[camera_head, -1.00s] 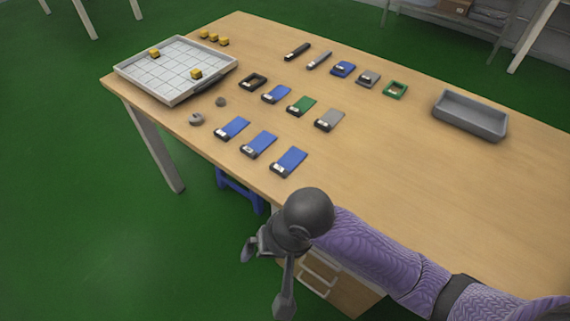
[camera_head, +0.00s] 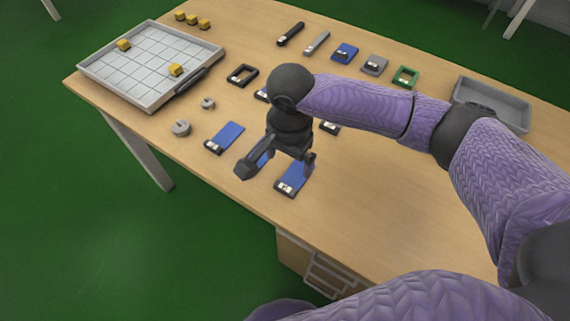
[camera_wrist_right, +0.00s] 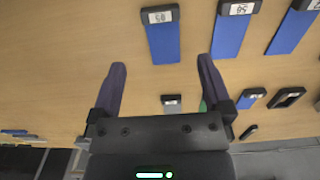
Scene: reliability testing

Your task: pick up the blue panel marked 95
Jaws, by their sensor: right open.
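Three blue panels with dark label ends lie in the front row on the table. In the wrist view the middle panel (camera_wrist_right: 230,34) has an upside-down label that seems to read 95, though the digits are small. In the head view the middle panel is mostly hidden behind my right gripper (camera_head: 277,167). The right-hand panel (camera_head: 295,177) lies beside the gripper; in the wrist view it is the left one (camera_wrist_right: 164,42), between the fingertips' directions. My right gripper (camera_wrist_right: 161,65) is open and empty, above the front row. My left gripper is out of view.
Another blue panel (camera_head: 225,137) lies left of the gripper. Grey round pieces (camera_head: 181,128) and a gridded tray (camera_head: 108,84) with yellow cubes are further left. Several other parts lie behind. A grey bin (camera_head: 495,100) stands at the right. The front right of the table is clear.

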